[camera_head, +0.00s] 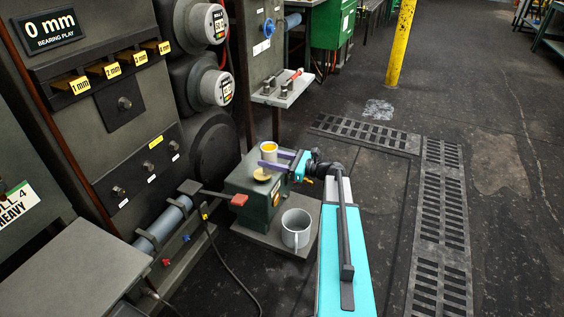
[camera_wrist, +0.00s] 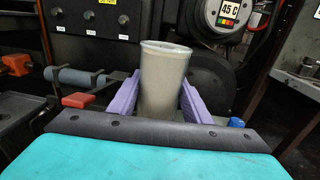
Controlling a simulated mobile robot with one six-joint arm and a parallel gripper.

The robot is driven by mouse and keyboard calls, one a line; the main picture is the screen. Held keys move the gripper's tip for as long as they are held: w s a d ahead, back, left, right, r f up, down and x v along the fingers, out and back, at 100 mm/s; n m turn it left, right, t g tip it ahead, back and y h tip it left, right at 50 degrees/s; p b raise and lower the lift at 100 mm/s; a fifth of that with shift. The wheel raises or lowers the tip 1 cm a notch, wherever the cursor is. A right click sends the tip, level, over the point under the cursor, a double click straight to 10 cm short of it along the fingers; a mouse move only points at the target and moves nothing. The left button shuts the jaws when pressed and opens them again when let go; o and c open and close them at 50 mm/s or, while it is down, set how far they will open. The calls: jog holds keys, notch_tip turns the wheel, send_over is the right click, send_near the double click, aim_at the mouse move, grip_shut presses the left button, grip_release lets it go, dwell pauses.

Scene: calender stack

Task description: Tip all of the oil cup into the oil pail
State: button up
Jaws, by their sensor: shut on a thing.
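The oil cup (camera_head: 269,153) is a small pale cup with yellow oil showing at its top. It stands about upright over the green block in the head view. My gripper (camera_head: 275,162) has purple fingers shut on the cup. In the wrist view the cup (camera_wrist: 162,82) sits between both fingers (camera_wrist: 161,102), a greyish cylinder with its inside hidden. The oil pail (camera_head: 296,229) is a light grey pail with a handle, upright on a low plate below and in front of the block. No oil shows in it.
The green block (camera_head: 247,190) has a round tan disc (camera_head: 262,175) on top, under the cup. A red-ended lever (camera_head: 238,199) juts out left of the block. A small shelf (camera_head: 284,91) with metal parts is behind. A black cable (camera_head: 232,257) lies on the floor left of the pail.

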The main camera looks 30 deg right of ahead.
jog(key=a+r+n+g+y+b, duration=0.1)
jog(key=a+r, duration=0.2)
jog(key=a, duration=0.5)
jog(key=a+r+n+g+y+b, duration=0.1)
jog(key=a+r, duration=0.2)
jog(key=a, duration=0.4)
jog(key=s+a+y+b, duration=0.1)
jog(key=s+a+b, duration=0.1)
jog(key=a+b, duration=0.2)
jog(key=s+a+f+n+g+b, duration=0.1)
jog(key=a+b, duration=0.3)
jog(key=a, duration=0.5)
jog(key=shift+s+a+f+g+y, duration=0.3)
jog(key=shift+s+a+y, duration=0.1)
jog(key=shift+s, duration=0.5)
jog(key=shift+s, duration=0.25)
